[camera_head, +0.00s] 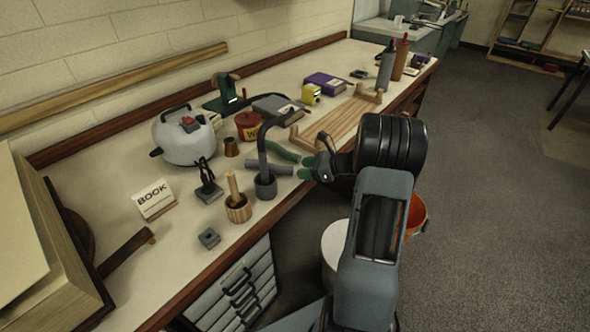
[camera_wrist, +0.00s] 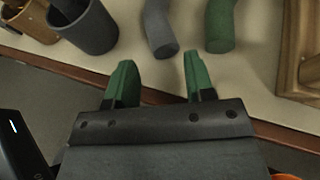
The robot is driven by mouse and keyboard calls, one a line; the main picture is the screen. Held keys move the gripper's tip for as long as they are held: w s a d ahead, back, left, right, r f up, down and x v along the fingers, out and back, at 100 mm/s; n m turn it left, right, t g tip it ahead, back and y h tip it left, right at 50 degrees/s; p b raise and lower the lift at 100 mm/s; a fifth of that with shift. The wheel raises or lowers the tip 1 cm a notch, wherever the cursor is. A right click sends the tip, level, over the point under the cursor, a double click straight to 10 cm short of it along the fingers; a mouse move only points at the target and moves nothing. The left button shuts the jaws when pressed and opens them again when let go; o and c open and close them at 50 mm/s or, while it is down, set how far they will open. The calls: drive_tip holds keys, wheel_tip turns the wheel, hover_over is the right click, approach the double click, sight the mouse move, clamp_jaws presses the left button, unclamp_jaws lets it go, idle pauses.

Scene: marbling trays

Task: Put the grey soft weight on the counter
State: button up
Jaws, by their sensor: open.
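A grey soft weight (camera_head: 262,167), shaped like a thick short tube, lies on the counter (camera_head: 180,240) near its front edge. In the wrist view the weight (camera_wrist: 158,28) lies ahead of the fingers, in line with the gap between them and not touching them. A similar green tube (camera_head: 282,152) lies next to it, to its right in the wrist view (camera_wrist: 219,24). My gripper (camera_head: 308,168) is at the counter's front edge, to the right of the weight. Its green fingertips are apart with nothing between them, as the wrist view shows (camera_wrist: 160,80).
A dark grey cup (camera_head: 265,190) with a tall black curved piece stands close to the weight. A wooden cup (camera_head: 238,210) stands left of it. A wooden rack (camera_head: 335,122) lies to the right. The counter's front-left stretch is mostly clear.

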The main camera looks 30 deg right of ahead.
drive_tip(key=v, duration=0.6)
drive_tip(key=s+a+r+n+g+h, duration=0.2)
drive_tip(key=s+a+n+g, duration=0.2)
drive_tip(key=a+n, duration=0.25)
drive_tip(key=s+a+r+n+g+h, duration=0.1)
drive_tip(key=s+a+r+n+g, duration=0.2)
drive_tip(key=a+n, duration=0.4)
drive_tip(key=s+a+n+h, duration=0.5)
drive_tip(key=s+n, duration=0.5)
drive_tip(key=n, duration=0.3)
drive_tip(key=shift+a+r+t+h, duration=0.35)
drive_tip(key=shift+r+t+h, duration=0.1)
drive_tip(key=shift+h, duration=0.45)
wheel_tip(320, 180, up, 12)
drive_tip(key=p, duration=1)
drive_tip(key=shift+s+a+p, duration=0.15)
drive_tip(key=shift+s+p, duration=0.05)
drive_tip(key=shift+p, duration=0.2)
drive_tip(key=shift+f+t, duration=0.25)
drive_tip(key=shift+f, duration=0.05)
drive_tip(key=shift+c, duration=0.6)
drive_tip(key=shift+a, duration=0.1)
